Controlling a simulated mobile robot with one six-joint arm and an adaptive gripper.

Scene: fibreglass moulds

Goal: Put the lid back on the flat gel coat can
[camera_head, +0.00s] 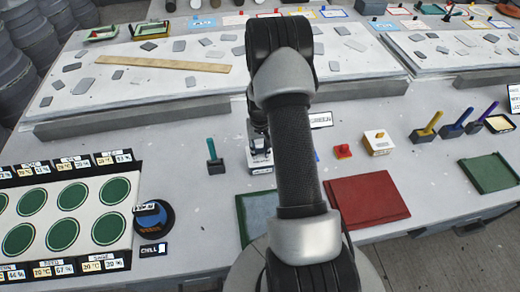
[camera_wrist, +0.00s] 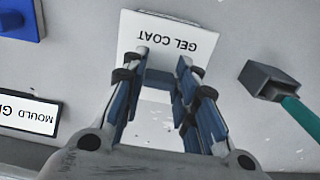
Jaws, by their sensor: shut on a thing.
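The flat gel coat can (camera_wrist: 160,24), white with GEL COAT lettering upside down in the wrist view, lies at my fingertips. In the head view its white body (camera_head: 260,168) shows low on the table, partly covered by my arm. My gripper (camera_wrist: 163,86) points down over it, and its fingers are closed on a small grey-blue block (camera_wrist: 160,78), seemingly the lid's grip. The lid's edge is hidden by my fingers, so I cannot tell whether it touches the can. In the head view my gripper (camera_head: 259,140) is mostly hidden behind my arm.
A blue piece (camera_wrist: 18,20) and a MOULD sign (camera_wrist: 28,115) are on the other side. A red mat (camera_head: 366,201), a small red piece (camera_head: 342,151) and a white box (camera_head: 378,146) lie right.

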